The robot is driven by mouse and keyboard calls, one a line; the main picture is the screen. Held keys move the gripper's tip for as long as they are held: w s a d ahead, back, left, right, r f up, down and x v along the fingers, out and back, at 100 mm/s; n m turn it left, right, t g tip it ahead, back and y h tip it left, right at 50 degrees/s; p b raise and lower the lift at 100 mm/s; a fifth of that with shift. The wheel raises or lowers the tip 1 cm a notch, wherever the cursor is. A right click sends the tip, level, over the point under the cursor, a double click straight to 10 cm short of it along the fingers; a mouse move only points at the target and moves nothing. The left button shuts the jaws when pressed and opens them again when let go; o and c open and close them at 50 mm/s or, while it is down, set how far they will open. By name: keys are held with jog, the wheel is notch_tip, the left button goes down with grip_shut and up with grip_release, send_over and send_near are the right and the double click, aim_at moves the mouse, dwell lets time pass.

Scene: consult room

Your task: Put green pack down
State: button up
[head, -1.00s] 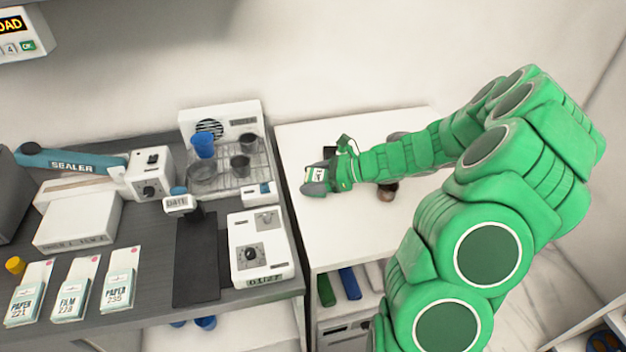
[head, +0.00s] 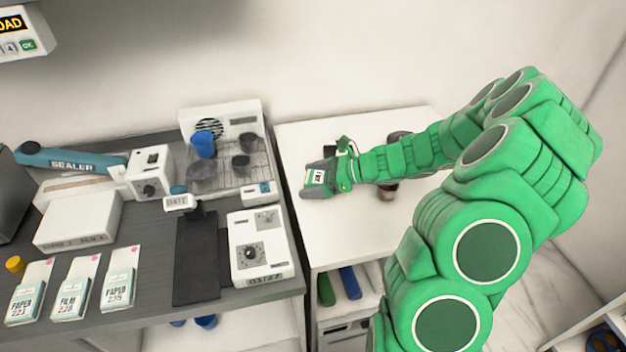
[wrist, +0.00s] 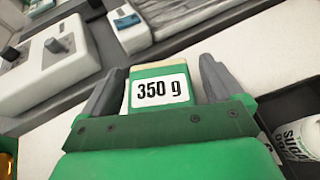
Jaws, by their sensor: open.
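The green pack (wrist: 160,68) has a white "350 g" label and a tan top edge. It stands between the two dark fingers of my gripper (wrist: 165,85) in the wrist view, with a narrow gap on each side. In the head view, my gripper (head: 314,184) is open low over the left part of the white table (head: 350,230), with the pack's label (head: 318,178) between its fingers. The underside of the pack is hidden, so I cannot tell how it meets the table.
A brown-topped jar (head: 388,192) stands by my wrist. A white jar labelled "sugar" (wrist: 298,140) lies close on the right in the wrist view. The grey counter (head: 150,270) at left holds a white dial device (head: 262,245) and a cup rack (head: 228,165). The table's front is clear.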

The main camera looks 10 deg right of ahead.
jog(key=v, duration=1.2)
jog(key=shift+a+r, duration=0.1)
jog(key=s+a+r+n+g+h, duration=0.2)
jog(key=s+a+r+n+g, duration=0.15)
jog(key=s+a+n, duration=0.3)
jog(key=s+a+r+n+g+h, duration=0.25)
jog(key=s+a+r+n, duration=0.2)
jog(key=s+a, duration=0.35)
jog(key=s+d+r+n+h, duration=0.1)
jog(key=s+n+h, duration=0.3)
jog(key=s, duration=0.5)
jog(key=s+d+r+n+h, duration=0.1)
jog(key=s+d+n+h, duration=0.1)
jog(key=s+n+h, duration=0.2)
jog(key=s+n, duration=0.3)
jog(key=s, duration=0.3)
jog(key=shift+s+d+r+g, duration=0.15)
jog(key=shift+d+r+g, duration=0.05)
jog(key=shift+r+g, duration=0.2)
jog(key=shift+f, duration=0.1)
